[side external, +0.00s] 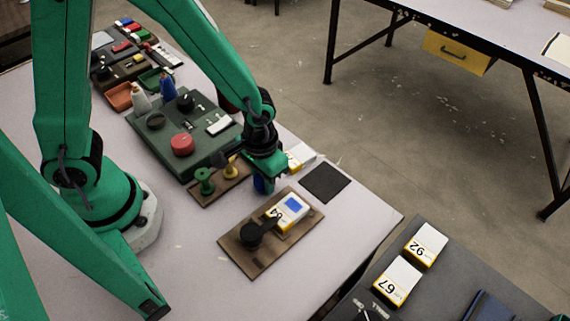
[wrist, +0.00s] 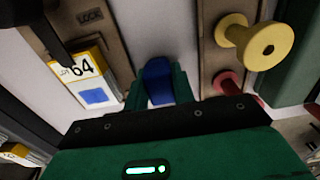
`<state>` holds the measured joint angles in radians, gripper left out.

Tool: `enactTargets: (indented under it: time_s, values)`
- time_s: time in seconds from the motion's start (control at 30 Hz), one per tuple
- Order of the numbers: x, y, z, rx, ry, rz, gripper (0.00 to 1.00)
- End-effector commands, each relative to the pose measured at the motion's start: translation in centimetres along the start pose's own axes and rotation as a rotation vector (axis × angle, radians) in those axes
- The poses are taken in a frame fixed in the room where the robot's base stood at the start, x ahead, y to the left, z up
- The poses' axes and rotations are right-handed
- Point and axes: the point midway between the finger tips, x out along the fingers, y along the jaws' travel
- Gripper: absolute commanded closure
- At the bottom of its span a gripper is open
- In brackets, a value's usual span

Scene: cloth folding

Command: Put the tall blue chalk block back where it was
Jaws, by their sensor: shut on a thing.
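My gripper (side external: 263,183) is shut on the tall blue chalk block (side external: 260,185), over the pale table between two wooden boards. In the wrist view the blue block (wrist: 158,82) shows between my green fingers (wrist: 159,90); its lower part and any gap to the table cannot be made out. A white and yellow box marked 64 (side external: 288,212), with a blue square on its face, lies on the nearer wooden board (side external: 250,262) beside a black knob. That box also shows left of my gripper in the wrist view (wrist: 82,75).
A board with green and yellow spools (side external: 230,168) stands close beside my gripper. A green panel with a red knob (side external: 182,145) is behind it. A black square mat (side external: 325,182) lies near the table edge. Boxes marked 92 (side external: 426,243) and 67 (side external: 398,280) are on another surface.

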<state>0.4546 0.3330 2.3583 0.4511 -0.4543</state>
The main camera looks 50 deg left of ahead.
Motion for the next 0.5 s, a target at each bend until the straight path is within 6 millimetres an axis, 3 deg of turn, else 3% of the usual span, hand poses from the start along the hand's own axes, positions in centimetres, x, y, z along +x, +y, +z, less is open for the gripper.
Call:
enactTargets:
  time_s: [0.03, 0.07, 0.1, 0.5]
  values:
    - [0.14, -0.01, 0.02, 0.0, -0.001, -0.001, 0.96]
    - [0.17, -0.01, 0.02, 0.0, -0.001, 0.0, 0.73]
    - [0.15, -0.01, 0.01, 0.0, 0.0, 0.0, 0.66]
    - [-0.02, 0.0, 0.0, 0.0, 0.0, 0.0, 0.66]
